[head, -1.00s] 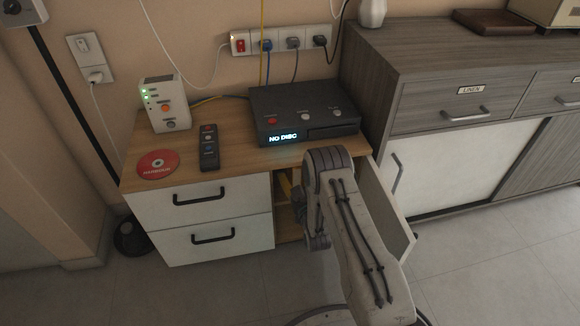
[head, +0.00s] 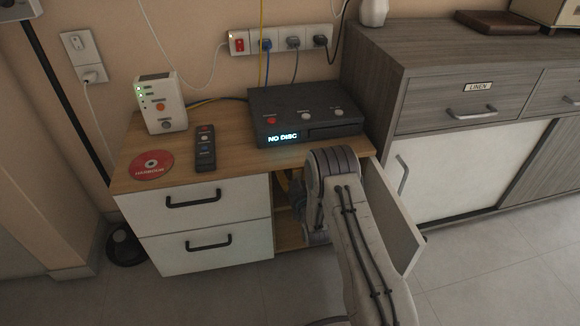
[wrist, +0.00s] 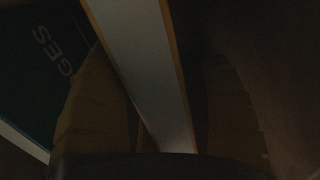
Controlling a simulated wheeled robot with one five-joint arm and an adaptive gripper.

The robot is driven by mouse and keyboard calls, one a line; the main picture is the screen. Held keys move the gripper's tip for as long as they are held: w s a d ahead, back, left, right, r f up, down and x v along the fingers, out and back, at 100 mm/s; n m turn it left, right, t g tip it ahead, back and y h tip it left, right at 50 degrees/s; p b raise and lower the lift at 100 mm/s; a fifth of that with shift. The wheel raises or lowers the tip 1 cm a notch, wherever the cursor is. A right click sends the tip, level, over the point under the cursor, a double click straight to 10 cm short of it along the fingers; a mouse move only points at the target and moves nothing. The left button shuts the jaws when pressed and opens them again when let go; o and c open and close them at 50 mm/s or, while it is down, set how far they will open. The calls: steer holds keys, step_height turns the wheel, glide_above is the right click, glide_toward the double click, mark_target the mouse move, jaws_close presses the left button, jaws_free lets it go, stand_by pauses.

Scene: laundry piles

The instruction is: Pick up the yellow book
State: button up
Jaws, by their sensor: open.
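The yellow book (wrist: 148,70) stands edge-on in the wrist view, its pale page block framed by thin yellow-orange cover edges. My gripper (wrist: 160,85) is open, with one finger on each side of the book. The picture is dark, and I cannot tell whether either finger touches it. In the head view my arm reaches into the open right compartment of the wooden cabinet (head: 230,165). A sliver of yellow (head: 283,182) shows there left of my arm. My fingers and most of the book are hidden in that view.
A dark green book (wrist: 35,70) with white letters is close on the left in the wrist view. The cabinet's open door (head: 393,215) stands right of my arm. A black disc player (head: 300,115) sits on top, above the compartment.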

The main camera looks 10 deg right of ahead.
steer(key=shift+c, duration=0.5)
steer(key=c, duration=1.2)
steer(key=shift+r, duration=0.1)
steer(key=shift+c, duration=0.4)
steer(key=shift+w+r, duration=0.1)
